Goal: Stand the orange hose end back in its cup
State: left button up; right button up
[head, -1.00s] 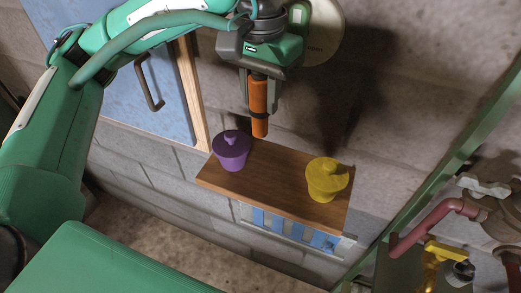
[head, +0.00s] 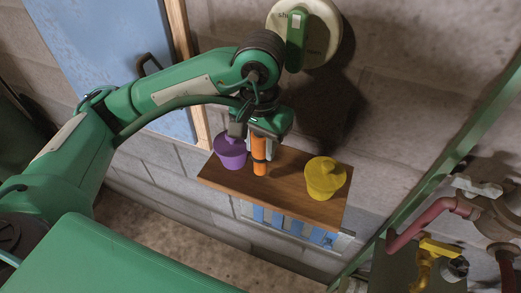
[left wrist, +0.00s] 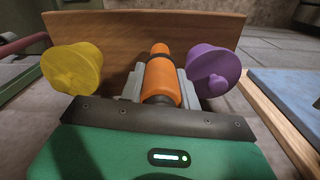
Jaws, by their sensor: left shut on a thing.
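My left gripper (head: 259,142) is shut on the orange hose end (head: 260,167) and holds it roughly upright, with a dark band around it. It is over the wooden shelf (head: 300,189), between a purple lidded pot (head: 230,155) and a yellow lidded pot (head: 323,180). The hose end also shows between the fingers in the left wrist view (left wrist: 162,82). I cannot tell whether its lower end touches the shelf. No orange cup shows. My right gripper is not in view.
A blue door (head: 110,60) with a dark handle is at the upper left. A round wall plate (head: 318,38) is above the shelf. Red and yellow pipework (head: 430,262) and a green bar (head: 440,165) are at the right. Bare shelf lies between the orange hose end and yellow pot.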

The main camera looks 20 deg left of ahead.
aim_at(261, 154)
pick_arm(q)
jog(key=shift+f+p, duration=0.3)
jog(key=shift+f, duration=1.15)
jog(key=shift+f+b, duration=0.15)
jog(key=shift+b, duration=0.15)
jog(key=o, duration=0.8)
jog(key=shift+o, duration=0.2)
